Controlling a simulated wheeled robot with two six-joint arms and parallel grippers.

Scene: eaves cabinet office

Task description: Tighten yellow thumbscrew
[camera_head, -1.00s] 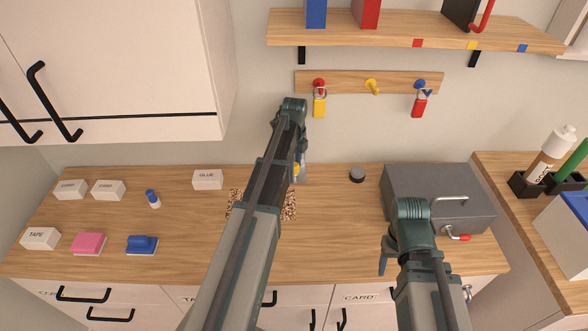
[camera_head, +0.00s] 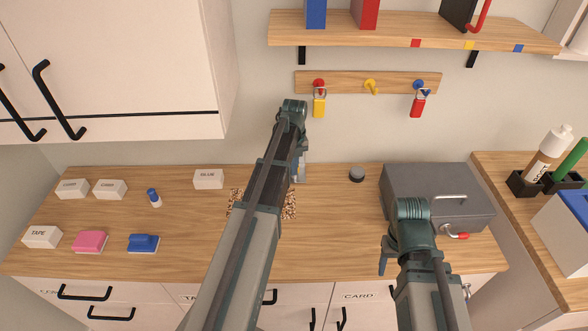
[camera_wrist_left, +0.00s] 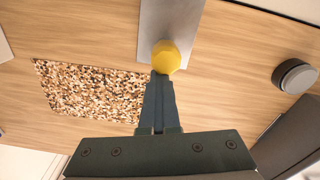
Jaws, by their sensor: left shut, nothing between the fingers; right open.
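The yellow thumbscrew (camera_wrist_left: 166,57) sits on a grey metal plate (camera_wrist_left: 168,18) in the left wrist view, seen from above. My left gripper (camera_wrist_left: 160,80) is shut with nothing between its fingers. Its tips are right at the thumbscrew's near edge; I cannot tell whether they touch it. In the head view the plate (camera_head: 301,168) shows only as a sliver beside my left arm, which hides the thumbscrew and the left fingertips. My right gripper (camera_head: 384,264) is open and empty, above the worktop in front of the grey metal box (camera_head: 425,187).
A speckled mat (camera_wrist_left: 95,92) lies beside the plate, and a dark round knob (camera_head: 357,174) stands to its right. White boxes, a pink block (camera_head: 90,241) and a blue block (camera_head: 143,242) are on the left. A key rail (camera_head: 345,80) hangs above.

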